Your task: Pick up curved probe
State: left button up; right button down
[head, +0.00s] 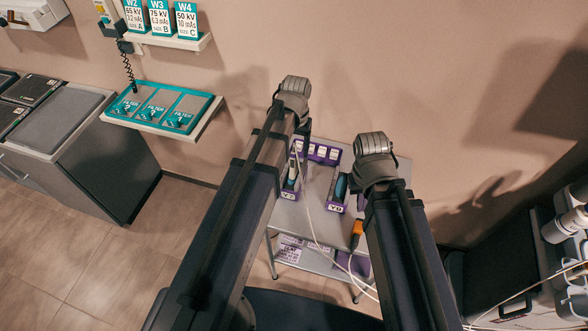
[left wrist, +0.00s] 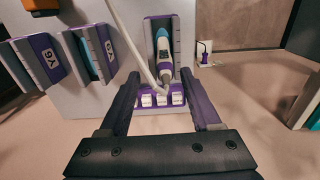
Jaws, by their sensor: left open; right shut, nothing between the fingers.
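A probe (left wrist: 164,50) with a white and blue-grey body stands in a purple-and-grey holder (left wrist: 151,40) in the left wrist view; a white cable runs across it. In the head view it shows in the left holder (head: 289,183), partly behind my left arm. A teal-sided piece (head: 341,186) sits in a second purple holder (head: 336,206). I cannot tell which is curved. My left gripper (left wrist: 158,80) is open and empty, its fingers pointing toward the first holder, apart from the probe. My right gripper (head: 362,200) is shut and empty beside the second holder, mostly hidden by its wrist.
The holders stand on a grey cart (head: 315,218) near the wall, with a purple rack of white blocks (head: 322,152) at its back. A teal filter shelf (head: 160,108) is at left; dark equipment (head: 500,270) is at right.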

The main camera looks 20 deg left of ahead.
aim_at(294, 161)
pick_arm(q)
jog(key=shift+w+a+f+b, duration=0.1)
jog(key=shift+a+f+b, duration=0.1)
jog(key=shift+f+b, duration=1.55)
jog(key=shift+a+f+b, duration=0.15)
jog(key=shift+f+b, duration=1.35)
jog(key=shift+f, duration=0.35)
jog(key=shift+r, duration=0.1)
grip_shut()
